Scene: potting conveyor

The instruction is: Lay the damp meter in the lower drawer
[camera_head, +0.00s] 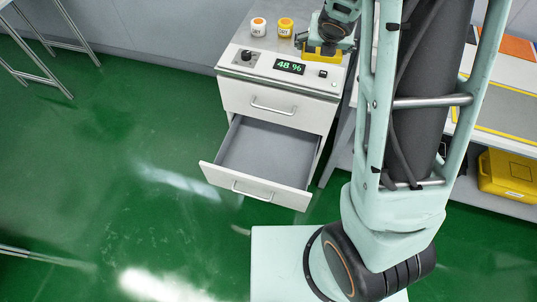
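A white cabinet stands at the top middle. Its lower drawer (262,158) is pulled out, and its grey floor looks empty. The upper drawer (272,105) is shut. My gripper (324,42) is above the right end of the cabinet top, over a yellow holder-like object (321,60). The fingertips are small and partly hidden, so I cannot tell whether they are open or shut. I cannot make out the damp meter for certain; it may be at the gripper, among the dark parts by the yellow object.
Two small jars, one white (258,27) and one yellow (285,28), stand on the cabinet top. A display (289,66) reads 48 %, beside a dark knob (246,56). A yellow case (508,174) sits on a shelf at right. The green floor left of the drawer is clear.

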